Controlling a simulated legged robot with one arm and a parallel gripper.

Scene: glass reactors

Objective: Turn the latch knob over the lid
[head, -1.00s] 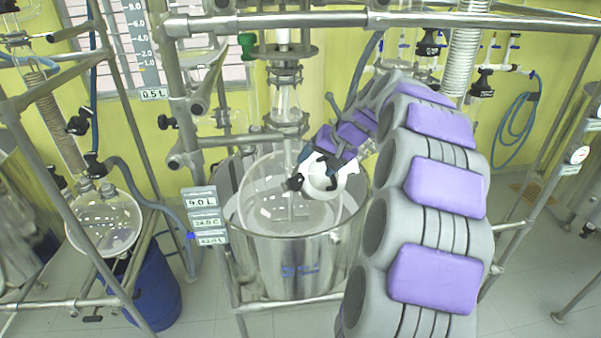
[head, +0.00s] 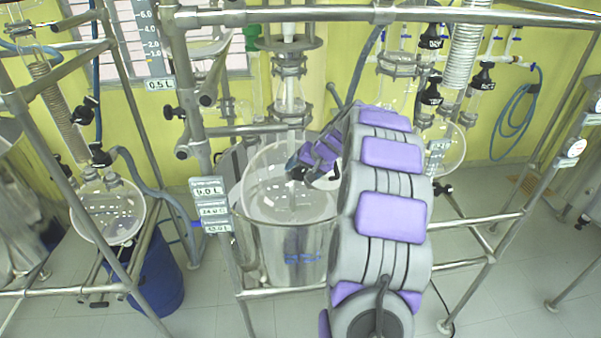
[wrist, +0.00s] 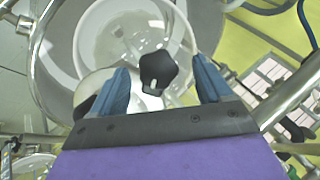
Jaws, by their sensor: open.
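The latch knob (wrist: 160,72) is a black lobed knob in the wrist view, between the two fingers. My gripper (wrist: 160,85) is open, with one blue finger on each side of the knob and a visible gap to each. Behind the knob is a round white lid part (wrist: 100,30). In the head view my gripper (head: 297,172) is small and dark over the glass reactor vessel (head: 262,200). The knob cannot be told apart from the fingers there. My arm hides the right side of the vessel.
A metal frame with a top bar (head: 290,16) surrounds the vessel. Level and temperature signs (head: 212,205) hang at its left. A round flask (head: 108,212) stands left above a blue drum (head: 160,280). Another flask (head: 447,150) is at the right. The floor in front is open.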

